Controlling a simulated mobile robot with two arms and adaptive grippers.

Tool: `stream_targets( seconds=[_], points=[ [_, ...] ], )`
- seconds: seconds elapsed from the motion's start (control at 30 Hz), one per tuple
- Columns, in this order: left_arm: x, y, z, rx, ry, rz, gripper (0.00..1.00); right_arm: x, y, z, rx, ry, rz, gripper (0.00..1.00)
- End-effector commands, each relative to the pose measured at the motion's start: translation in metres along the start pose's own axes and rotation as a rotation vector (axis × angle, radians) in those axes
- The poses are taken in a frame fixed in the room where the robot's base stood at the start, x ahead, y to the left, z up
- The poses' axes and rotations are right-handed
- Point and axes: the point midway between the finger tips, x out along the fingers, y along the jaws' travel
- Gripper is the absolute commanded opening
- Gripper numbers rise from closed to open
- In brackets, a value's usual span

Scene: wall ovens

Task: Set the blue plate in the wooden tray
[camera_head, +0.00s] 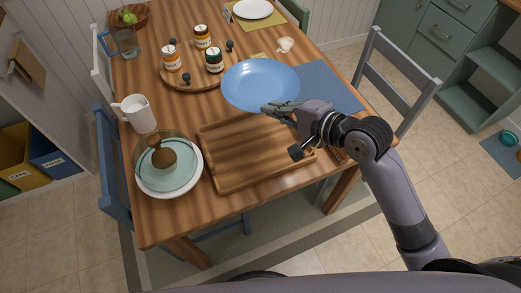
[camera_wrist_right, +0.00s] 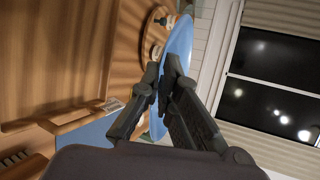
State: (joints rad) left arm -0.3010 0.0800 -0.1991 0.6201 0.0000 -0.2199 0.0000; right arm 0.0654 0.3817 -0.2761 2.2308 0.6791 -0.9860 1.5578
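The blue plate (camera_head: 259,82) is in the middle of the table in the head view, with its near rim at my right gripper (camera_head: 273,107). In the right wrist view the plate (camera_wrist_right: 178,45) shows nearly edge-on, with its rim between the fingertips of my right gripper (camera_wrist_right: 165,75). The fingers are closed on that rim. The plate appears held above the table, behind the wooden tray. The wooden tray (camera_head: 250,153) lies empty on the near part of the table, its right end partly covered by my right gripper. My left gripper is not in view.
A white plate with a pale green dish and clear dome (camera_head: 168,165) stands left of the tray, near a white mug (camera_head: 138,113). A round wooden tray (camera_head: 187,86) with jars sits behind. A blue placemat (camera_head: 325,85) lies right of the plate. Chairs stand around the table.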

Motion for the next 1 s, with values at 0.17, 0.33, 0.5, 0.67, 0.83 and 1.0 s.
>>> stream_targets(
  seconds=[0.17, 0.33, 0.5, 0.67, 0.83, 1.0],
  points=[
    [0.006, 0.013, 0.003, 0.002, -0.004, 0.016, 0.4, 0.017, 0.04, -0.007, 0.006, 0.001, 0.008, 0.0],
    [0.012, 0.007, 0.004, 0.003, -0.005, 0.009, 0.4, 0.034, 0.082, -0.015, 0.004, 0.002, 0.007, 0.0],
    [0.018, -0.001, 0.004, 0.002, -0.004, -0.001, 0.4, 0.05, 0.117, -0.022, 0.003, 0.002, 0.004, 0.0],
    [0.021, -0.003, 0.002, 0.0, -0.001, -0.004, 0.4, 0.057, 0.134, -0.025, 0.001, 0.002, 0.001, 0.0],
    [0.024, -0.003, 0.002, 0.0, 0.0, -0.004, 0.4, 0.064, 0.149, -0.028, 0.001, 0.002, 0.003, 0.0],
    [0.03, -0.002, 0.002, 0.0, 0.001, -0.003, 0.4, 0.073, 0.171, -0.033, 0.001, 0.002, 0.002, 0.0]
  ],
)
